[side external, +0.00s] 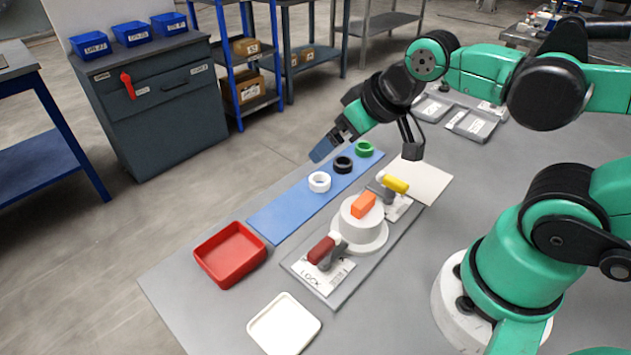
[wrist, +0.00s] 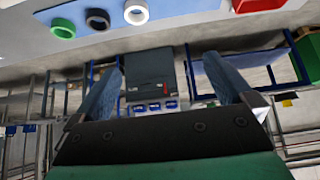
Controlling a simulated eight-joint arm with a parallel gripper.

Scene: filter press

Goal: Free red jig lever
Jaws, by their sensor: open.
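The red jig lever (side external: 321,250) is at the near end of the grey jig plate (side external: 345,285), beside a white card marked LOCK (side external: 325,276). Its red grip lies close against the white round jig body (side external: 362,232); I cannot tell if they touch. An orange block (side external: 363,205) sits on top of that body. A yellow-handled lever (side external: 396,184) is at the far end. My gripper (side external: 328,148) is up beyond the blue mat, apart from the red lever. In the wrist view my gripper (wrist: 168,75) is open and empty; the red lever is not seen there.
On the blue mat (side external: 275,220) stand a white ring (side external: 319,182), a black ring (side external: 343,164) and a green ring (side external: 364,148). A red tray (side external: 230,254) and a cream tray (side external: 284,324) lie at the near left. Grey trays (side external: 472,125) lie at the back.

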